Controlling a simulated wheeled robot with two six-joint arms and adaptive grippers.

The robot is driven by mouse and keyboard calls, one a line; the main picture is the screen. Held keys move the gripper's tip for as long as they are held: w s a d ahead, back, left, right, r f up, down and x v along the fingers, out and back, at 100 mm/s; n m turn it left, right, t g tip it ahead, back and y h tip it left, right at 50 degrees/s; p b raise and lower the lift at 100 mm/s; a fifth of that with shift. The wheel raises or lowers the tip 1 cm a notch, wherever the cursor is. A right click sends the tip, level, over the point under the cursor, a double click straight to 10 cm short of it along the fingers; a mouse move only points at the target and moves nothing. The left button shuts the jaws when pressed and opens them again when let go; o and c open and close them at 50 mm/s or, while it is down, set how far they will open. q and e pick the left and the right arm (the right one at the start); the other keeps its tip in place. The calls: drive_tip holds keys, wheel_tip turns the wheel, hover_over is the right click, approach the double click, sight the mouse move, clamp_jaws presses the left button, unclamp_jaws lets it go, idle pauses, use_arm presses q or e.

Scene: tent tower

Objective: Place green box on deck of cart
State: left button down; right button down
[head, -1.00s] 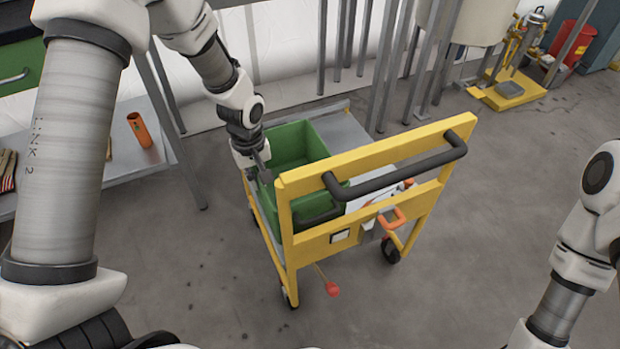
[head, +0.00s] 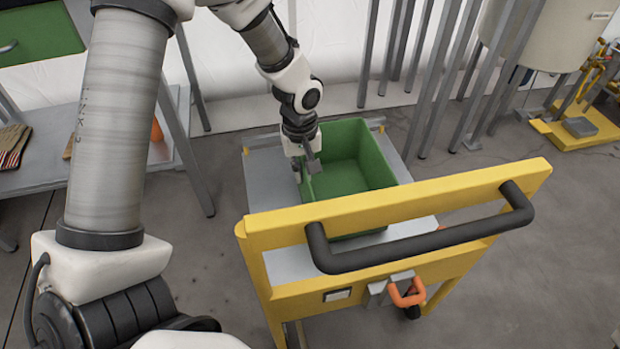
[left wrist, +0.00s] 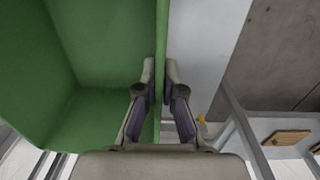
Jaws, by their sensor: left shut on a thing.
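The green box (head: 350,172) is an open, empty bin at the cart's deck in the head view. Its near part is hidden behind the yellow handle frame. The cart (head: 395,230) has a grey deck (head: 268,182) and a black push bar. My left gripper (head: 311,170) is at the box's left wall. In the left wrist view, the left gripper (left wrist: 160,90) has one finger on each side of the wall of the green box (left wrist: 100,45), pinching it. Whether the box's bottom touches the deck cannot be told. My right gripper is not in view.
A grey table (head: 160,150) with an orange object (head: 157,131) stands at the left. Several grey posts (head: 440,80) rise behind the cart. A yellow platform (head: 580,135) is at the far right. Floor right of the cart is clear.

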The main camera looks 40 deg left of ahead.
use_arm(q)
drive_tip(key=shift+f, duration=0.3)
drive_tip(key=c, duration=1.3)
unclamp_jaws()
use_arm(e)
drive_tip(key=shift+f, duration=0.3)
